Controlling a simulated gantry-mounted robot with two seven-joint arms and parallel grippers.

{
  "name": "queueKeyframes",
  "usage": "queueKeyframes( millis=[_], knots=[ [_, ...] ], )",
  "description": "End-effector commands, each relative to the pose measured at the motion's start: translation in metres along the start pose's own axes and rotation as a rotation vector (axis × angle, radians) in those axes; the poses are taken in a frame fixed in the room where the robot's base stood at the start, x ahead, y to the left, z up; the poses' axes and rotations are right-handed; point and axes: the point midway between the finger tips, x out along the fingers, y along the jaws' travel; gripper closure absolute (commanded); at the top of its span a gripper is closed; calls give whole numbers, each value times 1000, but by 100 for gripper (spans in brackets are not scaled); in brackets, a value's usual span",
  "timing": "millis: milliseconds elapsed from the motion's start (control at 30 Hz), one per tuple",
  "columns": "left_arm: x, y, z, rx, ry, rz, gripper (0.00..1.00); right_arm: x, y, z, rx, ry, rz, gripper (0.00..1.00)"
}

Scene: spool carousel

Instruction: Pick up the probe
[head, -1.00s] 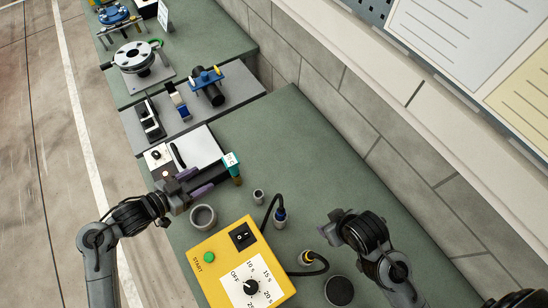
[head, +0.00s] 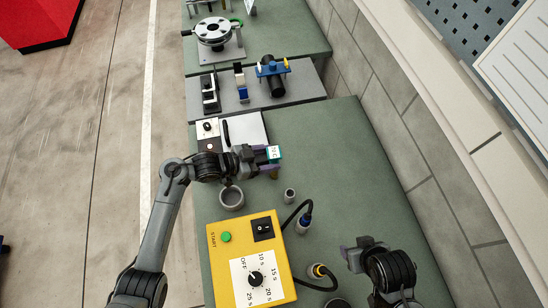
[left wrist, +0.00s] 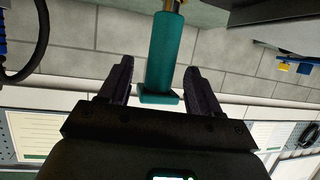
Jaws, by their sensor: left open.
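The probe (head: 274,152) shows a teal, labelled top in the head view, with a brass-coloured part just below it. In the left wrist view the probe (left wrist: 160,55) is a teal cylinder with a wider teal flange at its near end and brass at its far end. My left gripper (head: 264,158) is open, with one dark finger on each side of the probe. Gaps show between the probe and both fingers in the left wrist view. My right gripper (head: 348,254) is apart from the probe, at the lower right; its finger opening is unclear.
A yellow timer box (head: 237,240) with a dial and green button stands in front, with cabled plugs (head: 303,222) beside it. A grey ring cup (head: 231,197) and small grey cup (head: 290,195) stand nearby. The green bench (head: 345,150) is clear toward the wall.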

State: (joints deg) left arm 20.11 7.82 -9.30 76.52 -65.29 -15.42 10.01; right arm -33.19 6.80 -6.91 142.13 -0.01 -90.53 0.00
Motion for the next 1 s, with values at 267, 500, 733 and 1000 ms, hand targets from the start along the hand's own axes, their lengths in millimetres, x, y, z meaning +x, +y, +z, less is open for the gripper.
queueKeyframes(
  millis=[267,500,733,1000],
  knots=[
    [26,0,0,0,-1,1,37,-1,2,0,-7,-1,7,45],
    [26,0,0,1,-1,0,37,-1,2,0,-5,-1,5,45],
    [26,0,1,1,-1,0,72,-1,0,0,0,-1,1,45],
    [26,0,0,1,-1,0,94,-1,-1,0,4,-1,-2,45]
  ],
)
